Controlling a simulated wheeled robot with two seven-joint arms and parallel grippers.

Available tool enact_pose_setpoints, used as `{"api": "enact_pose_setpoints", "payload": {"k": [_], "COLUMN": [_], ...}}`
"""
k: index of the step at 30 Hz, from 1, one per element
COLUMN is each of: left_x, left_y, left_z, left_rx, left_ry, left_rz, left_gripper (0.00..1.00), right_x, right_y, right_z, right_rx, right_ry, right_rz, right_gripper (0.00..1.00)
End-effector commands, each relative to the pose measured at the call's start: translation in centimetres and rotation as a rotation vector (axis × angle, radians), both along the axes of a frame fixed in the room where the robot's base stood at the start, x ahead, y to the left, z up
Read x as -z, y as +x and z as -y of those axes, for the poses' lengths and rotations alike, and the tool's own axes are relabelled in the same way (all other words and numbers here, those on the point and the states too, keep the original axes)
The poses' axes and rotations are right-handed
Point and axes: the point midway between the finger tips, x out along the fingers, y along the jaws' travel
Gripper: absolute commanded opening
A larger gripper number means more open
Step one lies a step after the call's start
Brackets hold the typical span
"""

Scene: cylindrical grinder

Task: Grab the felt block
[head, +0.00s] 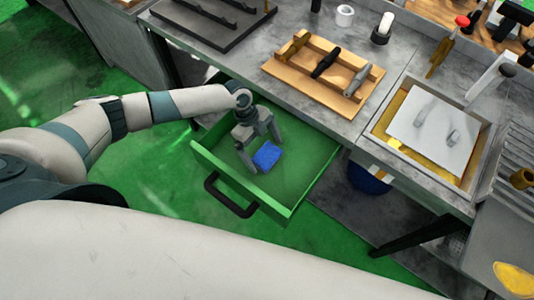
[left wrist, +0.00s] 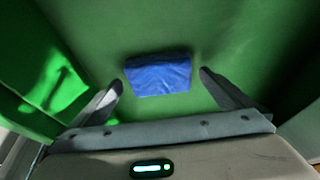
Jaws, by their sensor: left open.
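The felt block (head: 267,155) is a small blue block lying on the floor of the open green drawer (head: 305,170). My left gripper (head: 262,160) reaches down into the drawer, its fingers open on either side of the block. In the left wrist view the blue block (left wrist: 158,75) lies centred just beyond the open fingertips of my left gripper (left wrist: 162,82), with a gap on each side. No finger visibly touches it. My right gripper is not in view.
The drawer's black handle (head: 230,196) is at its front. The grey workbench (head: 290,100) above carries a wooden tool tray (head: 325,75) and a framed basin with a white plate (head: 430,130).

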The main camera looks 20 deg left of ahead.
Motion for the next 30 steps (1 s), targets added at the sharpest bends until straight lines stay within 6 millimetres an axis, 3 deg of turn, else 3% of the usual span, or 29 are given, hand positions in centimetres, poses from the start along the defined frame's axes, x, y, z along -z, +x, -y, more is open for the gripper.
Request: {"api": "enact_pose_setpoints", "payload": {"k": [17, 18, 23, 30], "left_x": [0.80, 0.80, 0.79, 0.78], "left_y": [-0.09, -0.09, -0.09, -0.08], "left_z": [0.27, 0.28, 0.28, 0.28], "left_rx": [0.000, 0.000, 0.000, 0.000], "left_ry": [0.000, 0.000, 0.000, 0.000], "left_rz": [0.001, 0.001, 0.001, 0.001], "left_gripper": [1.00, 0.98, 0.59, 0.56], "right_x": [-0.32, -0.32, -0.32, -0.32], "right_y": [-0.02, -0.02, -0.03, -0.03], "right_z": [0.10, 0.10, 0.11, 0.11], "right_rx": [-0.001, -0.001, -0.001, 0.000], "right_ry": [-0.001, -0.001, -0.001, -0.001], "right_rz": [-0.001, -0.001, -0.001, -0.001], "right_gripper": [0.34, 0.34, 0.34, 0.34]}}
